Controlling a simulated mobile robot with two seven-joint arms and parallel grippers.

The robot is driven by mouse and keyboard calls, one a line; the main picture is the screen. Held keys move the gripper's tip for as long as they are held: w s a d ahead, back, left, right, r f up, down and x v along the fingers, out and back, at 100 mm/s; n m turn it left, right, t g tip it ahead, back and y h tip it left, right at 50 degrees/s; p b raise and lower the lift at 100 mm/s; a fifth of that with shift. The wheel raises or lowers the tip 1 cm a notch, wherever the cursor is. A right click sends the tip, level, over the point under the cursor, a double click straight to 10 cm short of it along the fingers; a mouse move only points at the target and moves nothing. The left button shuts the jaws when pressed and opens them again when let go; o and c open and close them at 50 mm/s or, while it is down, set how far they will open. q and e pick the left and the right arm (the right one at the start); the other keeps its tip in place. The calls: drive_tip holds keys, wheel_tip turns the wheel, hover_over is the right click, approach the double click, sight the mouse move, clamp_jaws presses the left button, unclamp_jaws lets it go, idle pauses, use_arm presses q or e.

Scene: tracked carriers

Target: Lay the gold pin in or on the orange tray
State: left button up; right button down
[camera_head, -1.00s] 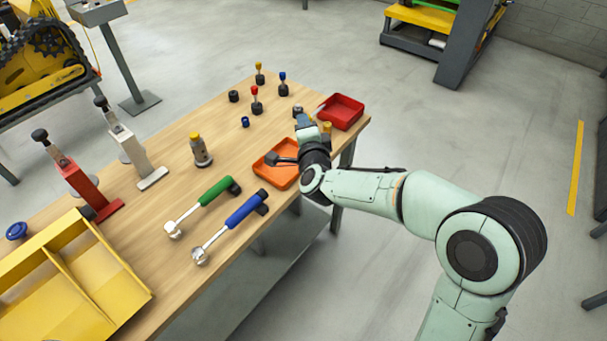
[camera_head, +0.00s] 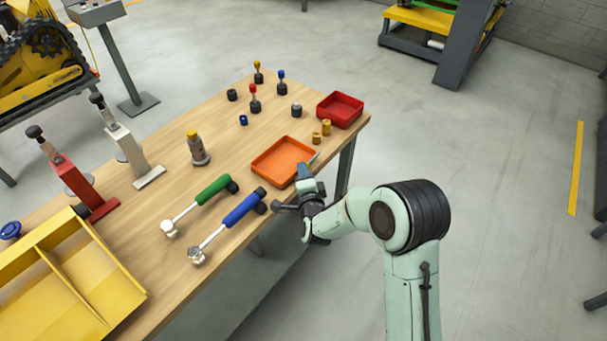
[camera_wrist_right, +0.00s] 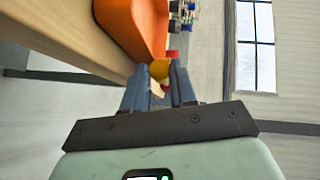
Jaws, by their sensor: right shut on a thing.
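The orange tray (camera_head: 284,161) lies on the wooden table near its right edge and looks empty. It also shows at the upper left of the right wrist view (camera_wrist_right: 138,22). My right gripper (camera_head: 312,165) is beside the tray's near right corner, at the table edge. In the right wrist view, its two fingers (camera_wrist_right: 160,85) are closed around a small yellow-gold piece, which I take to be the gold pin (camera_wrist_right: 159,69). The fingers hide most of it, and I cannot make it out in the head view. My left gripper is not in view.
Two short gold cylinders (camera_head: 321,132) stand between the orange tray and a red tray (camera_head: 341,110). A blue-handled tool (camera_head: 240,211) and a green-handled tool (camera_head: 208,192) lie left of the orange tray. Several pegs stand farther back. A yellow divided bin (camera_head: 75,270) is at lower left.

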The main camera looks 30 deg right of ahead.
drive_tip(key=c, duration=1.3)
unclamp_jaws()
drive_tip(key=shift+f, duration=0.15)
drive_tip(key=shift+c, duration=0.2)
drive_tip(key=o, duration=0.4)
drive_tip(key=shift+o, duration=0.2)
